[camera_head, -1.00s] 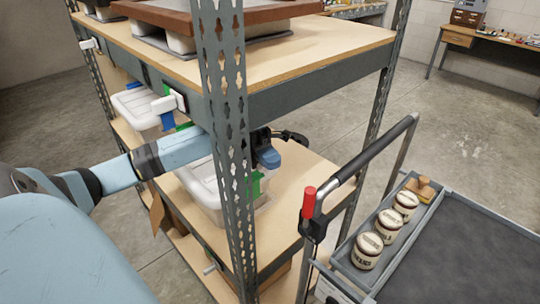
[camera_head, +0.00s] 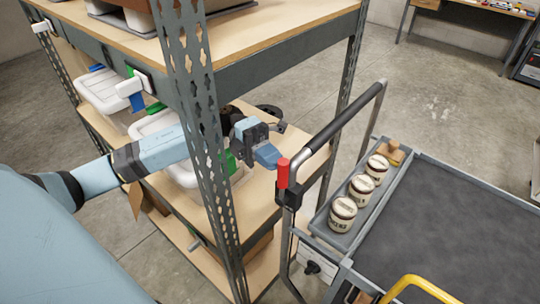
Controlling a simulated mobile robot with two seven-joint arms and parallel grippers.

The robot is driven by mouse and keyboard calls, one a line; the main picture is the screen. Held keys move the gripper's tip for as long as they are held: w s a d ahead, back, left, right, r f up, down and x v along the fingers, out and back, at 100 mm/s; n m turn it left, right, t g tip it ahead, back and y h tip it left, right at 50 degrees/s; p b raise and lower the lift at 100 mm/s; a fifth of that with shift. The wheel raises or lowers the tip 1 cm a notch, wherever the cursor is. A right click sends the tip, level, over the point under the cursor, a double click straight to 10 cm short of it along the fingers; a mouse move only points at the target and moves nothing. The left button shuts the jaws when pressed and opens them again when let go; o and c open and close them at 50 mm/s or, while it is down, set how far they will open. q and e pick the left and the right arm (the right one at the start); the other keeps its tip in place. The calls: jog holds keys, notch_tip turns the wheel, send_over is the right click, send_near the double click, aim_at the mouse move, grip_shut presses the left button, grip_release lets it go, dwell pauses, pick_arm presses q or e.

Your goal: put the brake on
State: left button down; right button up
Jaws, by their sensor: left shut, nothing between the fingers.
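A trolley (camera_head: 440,208) with a dark top stands at the right, with a black push handle (camera_head: 340,122). A red-tipped lever (camera_head: 283,173) stands upright at the near end of the handle, on a black mount. I take it for the brake lever. My left arm reaches in from the left behind the shelf post. My left gripper (camera_head: 268,155) is shut and empty, with its blue fingers just left of and slightly above the red tip. I cannot tell from this angle if they touch. My right gripper is not in view.
A perforated shelf post (camera_head: 203,130) crosses in front of my left arm. The shelves hold white bins (camera_head: 158,125). The trolley's side tray (camera_head: 343,238) holds three white jars (camera_head: 361,188) and a wooden piece (camera_head: 393,153). A yellow bar (camera_head: 415,283) shows at the bottom right.

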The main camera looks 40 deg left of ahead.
aim_at(287, 165)
pick_arm(q)
jog(key=d+y+p, duration=0.1)
jog(key=d+r+t+y+p, duration=0.1)
jog(key=y, duration=0.1)
jog(key=shift+s+d+n+p, duration=0.1)
jog(key=shift+d+n+p, duration=0.2)
jog(key=shift+d+p, duration=0.1)
jog(key=shift+d+f+y, duration=0.1)
jog(key=shift+d+y, duration=0.45)
jog(key=shift+y, duration=0.05)
jog(key=shift+s+d+f, duration=0.1)
jog(key=shift+d, duration=0.5)
jog(key=shift+d+f, duration=0.1)
